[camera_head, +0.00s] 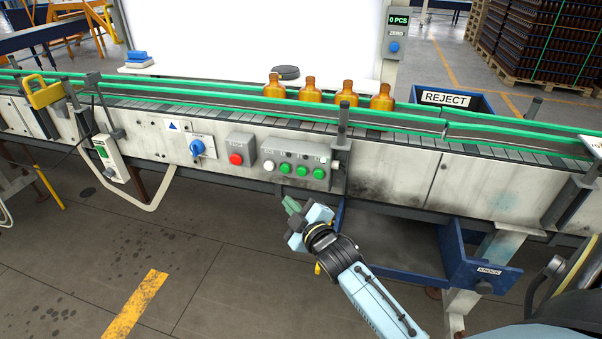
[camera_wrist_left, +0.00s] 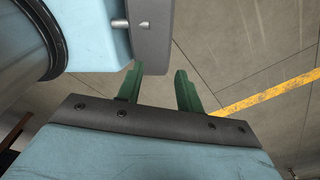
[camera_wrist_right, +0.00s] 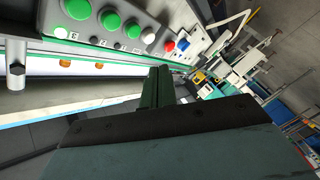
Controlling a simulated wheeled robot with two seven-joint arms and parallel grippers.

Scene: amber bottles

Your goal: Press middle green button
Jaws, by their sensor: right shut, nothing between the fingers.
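A grey control box on the conveyor's front holds a row of three green buttons with a white button at their left. The middle green button (camera_head: 302,170) shows in the head view, and it also shows in the right wrist view (camera_wrist_right: 110,20). My right gripper (camera_head: 290,204) is shut and empty, below and in front of the box, apart from the buttons. Its closed green fingers (camera_wrist_right: 158,85) point up past the button row in the right wrist view. My left gripper (camera_wrist_left: 158,80) is open and empty above the floor, seen only in its wrist view.
A red button (camera_head: 236,159) and a blue rotary switch (camera_head: 197,147) sit left of the box. Several amber bottles (camera_head: 347,94) stand on the conveyor above. A blue open bin (camera_head: 480,262) lies below right. The floor in front is clear.

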